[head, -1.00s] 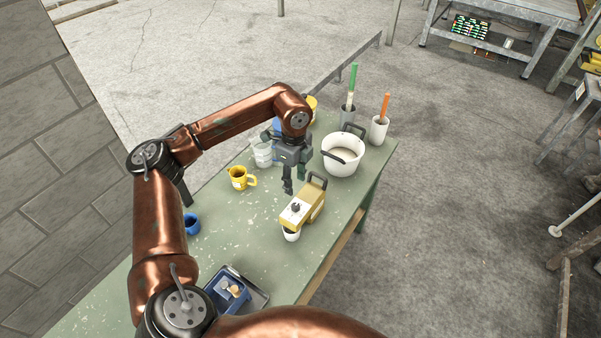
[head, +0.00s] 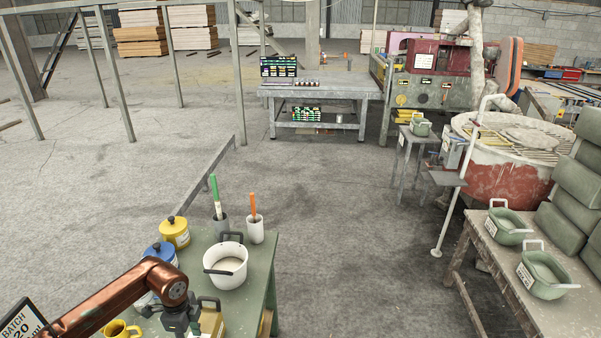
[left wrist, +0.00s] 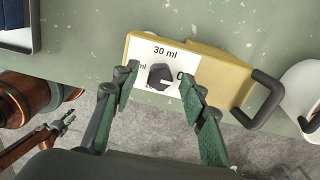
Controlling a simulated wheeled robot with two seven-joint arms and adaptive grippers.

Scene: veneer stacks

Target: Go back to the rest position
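My left gripper (head: 182,333) is at the bottom of the head view, above the green table and cut off by the frame edge. In the left wrist view my left gripper (left wrist: 158,88) is open and empty. Its fingertips stand apart on either side of a black knob (left wrist: 160,76) on a yellow dispenser (left wrist: 195,58) with a white "30 ml" face and a black handle. Whether they touch the dispenser is unclear. My right gripper (left wrist: 66,122) shows small at the lower left of the left wrist view, over the floor; its opening is too small to judge.
The green table (head: 262,290) holds a white pot (head: 225,272), a yellow mug (head: 118,330), yellow (head: 175,236) and blue (head: 160,256) canisters, and cups with green and orange handles. A bench (head: 490,238) with green containers stands at right. Floor between is clear.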

